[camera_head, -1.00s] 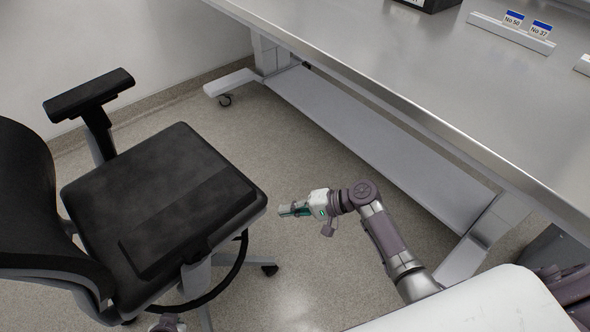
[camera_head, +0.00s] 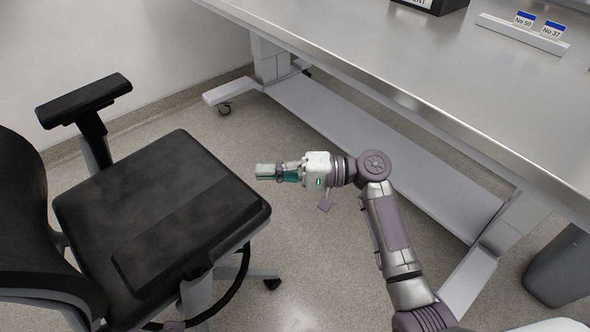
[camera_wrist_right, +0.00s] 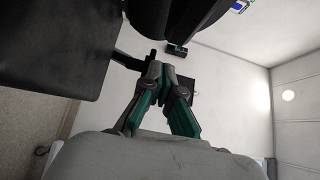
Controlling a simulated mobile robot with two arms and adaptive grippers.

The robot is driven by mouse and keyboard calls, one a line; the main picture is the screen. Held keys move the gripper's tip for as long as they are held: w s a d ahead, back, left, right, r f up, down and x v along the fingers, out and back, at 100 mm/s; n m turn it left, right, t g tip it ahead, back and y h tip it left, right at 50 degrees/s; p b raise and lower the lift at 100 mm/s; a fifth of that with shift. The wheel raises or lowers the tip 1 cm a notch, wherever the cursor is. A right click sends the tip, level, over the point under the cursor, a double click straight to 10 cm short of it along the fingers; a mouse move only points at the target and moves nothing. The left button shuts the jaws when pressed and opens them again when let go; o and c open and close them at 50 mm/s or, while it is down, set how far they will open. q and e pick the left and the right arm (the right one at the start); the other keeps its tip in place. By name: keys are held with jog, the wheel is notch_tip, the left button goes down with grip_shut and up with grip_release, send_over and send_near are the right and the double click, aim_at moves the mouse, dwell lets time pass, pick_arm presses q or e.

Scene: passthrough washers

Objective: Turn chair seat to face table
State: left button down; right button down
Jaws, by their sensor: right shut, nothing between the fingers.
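The black office chair shows at the left of the head view. Its seat (camera_head: 150,185) points its front edge to the right and up, roughly toward the table's long side. Its backrest (camera_head: 30,215) is at the left edge, partly cut off. One armrest (camera_head: 85,100) stands at the far side; the other overlaps the seat's near side. The table (camera_head: 420,70) fills the upper right. My right gripper (camera_head: 260,172) is shut and empty, just right of the seat's front edge, apart from it in the picture. The right wrist view shows its green-padded fingers (camera_wrist_right: 164,85) under dark chair parts.
A low grey shelf and legs (camera_head: 380,160) run beneath the table, with a caster foot (camera_head: 225,100) toward the wall. A grey bin (camera_head: 560,265) stands at the right. Bare floor (camera_head: 320,265) lies between chair and table.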

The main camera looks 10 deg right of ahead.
aim_at(251, 195)
pick_arm(q)
jog(key=shift+f, duration=0.35)
pick_arm(e)
jog(key=s+a, duration=0.2)
jog(key=shift+s+a, duration=0.15)
jog(key=shift+a, duration=0.15)
